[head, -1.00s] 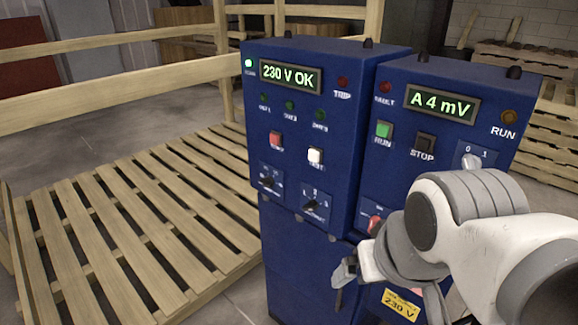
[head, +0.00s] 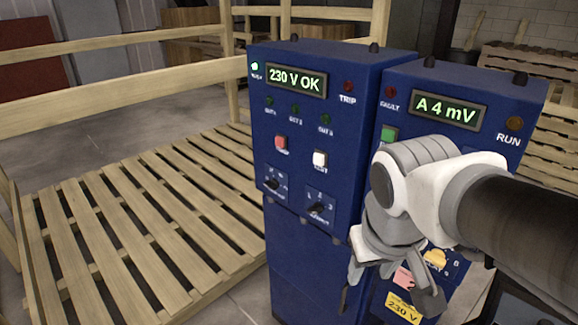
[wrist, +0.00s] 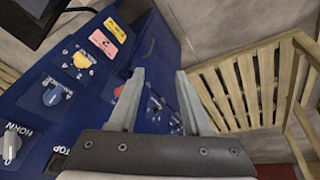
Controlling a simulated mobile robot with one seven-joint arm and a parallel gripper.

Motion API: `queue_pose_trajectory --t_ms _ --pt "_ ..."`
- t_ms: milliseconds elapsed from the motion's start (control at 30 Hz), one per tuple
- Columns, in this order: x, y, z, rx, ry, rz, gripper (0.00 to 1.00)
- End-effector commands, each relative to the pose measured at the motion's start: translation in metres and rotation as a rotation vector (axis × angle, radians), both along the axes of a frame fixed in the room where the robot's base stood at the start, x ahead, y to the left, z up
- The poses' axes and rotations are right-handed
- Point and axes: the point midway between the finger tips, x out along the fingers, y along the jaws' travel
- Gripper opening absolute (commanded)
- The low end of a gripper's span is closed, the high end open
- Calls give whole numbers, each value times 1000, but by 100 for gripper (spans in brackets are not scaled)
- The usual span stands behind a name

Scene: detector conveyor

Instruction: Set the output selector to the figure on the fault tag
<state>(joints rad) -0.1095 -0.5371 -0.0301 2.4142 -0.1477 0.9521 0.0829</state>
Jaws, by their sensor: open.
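The output selector (head: 317,208) is a black knob at the lower right of the left blue cabinet's face, with figures 1, 2 and 3 around it. I cannot tell which figure it points to. A pink tag (head: 403,278), perhaps the fault tag, is low on the right cabinet; it also shows in the wrist view (wrist: 106,39). Its writing is too small to read. My gripper (head: 390,285) is open and empty, in front of the right cabinet, to the right of and below the selector. In the wrist view my gripper's fingers (wrist: 160,75) stand apart over the blue panels.
Another black knob (head: 272,185) is left of the selector, with a red button (head: 281,143) and a white button (head: 320,158) above. A yellow knob (wrist: 82,60) and a yellow 230 V label (head: 403,308) are on the right cabinet. A wooden pallet (head: 150,235) lies left.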

Motion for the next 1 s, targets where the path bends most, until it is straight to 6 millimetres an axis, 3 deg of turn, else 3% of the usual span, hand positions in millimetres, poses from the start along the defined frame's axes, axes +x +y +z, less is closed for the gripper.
queue_pose_trajectory --t_ms 567,1000 --pt "94 4 -44 -504 352 156 49" --pt "169 45 -92 -1018 382 321 49"
